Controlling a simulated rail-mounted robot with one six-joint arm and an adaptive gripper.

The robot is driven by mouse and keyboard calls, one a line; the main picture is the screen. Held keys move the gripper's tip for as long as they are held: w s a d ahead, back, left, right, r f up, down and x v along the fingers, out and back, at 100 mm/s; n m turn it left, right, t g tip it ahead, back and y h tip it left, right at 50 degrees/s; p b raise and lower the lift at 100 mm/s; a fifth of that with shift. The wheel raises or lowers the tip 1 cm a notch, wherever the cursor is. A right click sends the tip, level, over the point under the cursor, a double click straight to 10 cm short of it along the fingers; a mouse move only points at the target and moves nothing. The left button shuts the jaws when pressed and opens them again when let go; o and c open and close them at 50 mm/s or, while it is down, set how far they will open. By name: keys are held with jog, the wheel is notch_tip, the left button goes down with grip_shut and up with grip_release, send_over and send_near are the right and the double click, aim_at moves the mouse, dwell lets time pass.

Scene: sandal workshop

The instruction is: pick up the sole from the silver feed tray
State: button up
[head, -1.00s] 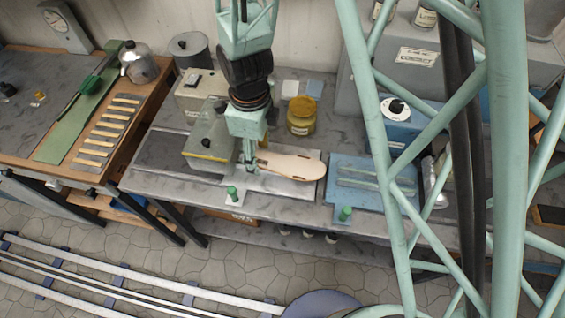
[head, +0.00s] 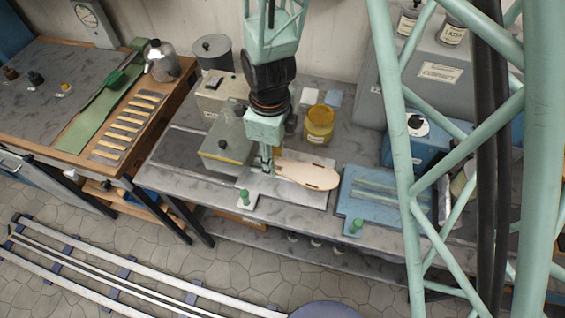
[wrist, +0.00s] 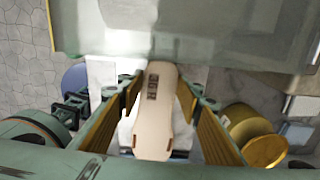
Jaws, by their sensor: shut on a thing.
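The sole (head: 308,173) is pale and flat with small dark slots and lies lengthwise over the silver feed tray (head: 302,198) in the head view. My gripper (head: 266,168) is at the sole's left end, pointing down. In the wrist view the sole (wrist: 153,128) stretches between the two fingers of my gripper (wrist: 160,92), and dark lettering shows near its far end. The fingers are shut on the sole. I cannot tell whether the sole touches the tray or is slightly above it.
A yellow jar (head: 319,124) is behind the sole. A blue plate (head: 385,210) lies to the right, and small green knobs (head: 244,198) stand along the front.

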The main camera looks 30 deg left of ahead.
jog(key=shift+r, duration=0.2)
notch_tip(320, 180, up, 18)
dwell(0.9)
